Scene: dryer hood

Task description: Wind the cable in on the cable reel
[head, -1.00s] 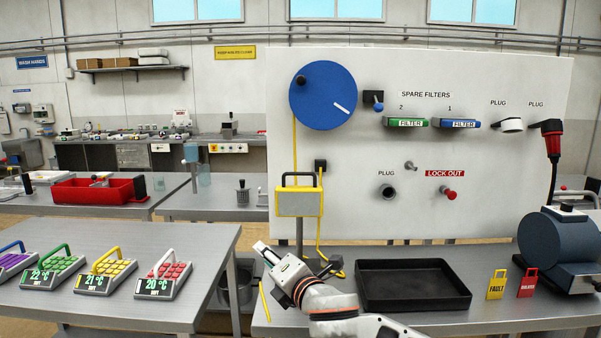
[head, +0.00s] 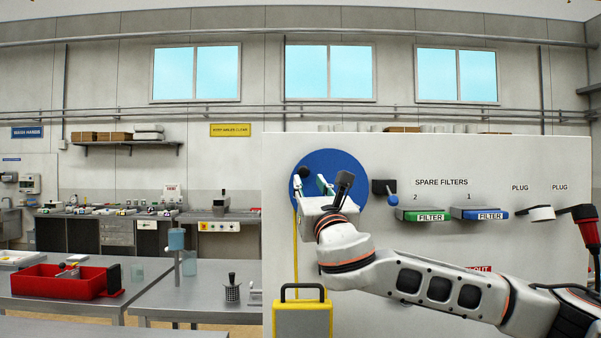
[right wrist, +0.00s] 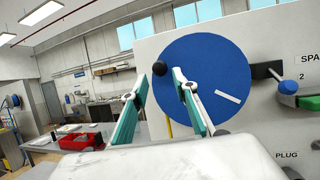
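The cable reel is a blue disc (head: 328,158) on the white panel, with a black crank knob (head: 304,172) at its upper left. In the right wrist view the disc (right wrist: 215,65) carries a white mark, and the knob (right wrist: 159,68) appears between my fingertips. My right gripper (head: 333,182) is open in front of the disc and covers part of it. I cannot tell whether it touches the knob. The yellow cable (head: 296,235) hangs straight down from the disc's left side, behind a yellow box (head: 302,318). My left gripper is not in view.
To the right of the reel are a blue-tipped switch (head: 391,195), a green filter (head: 424,215) and a blue filter (head: 482,215). Plugs (head: 541,213) sit further right. A red tray (head: 60,285) stands on a table at the left.

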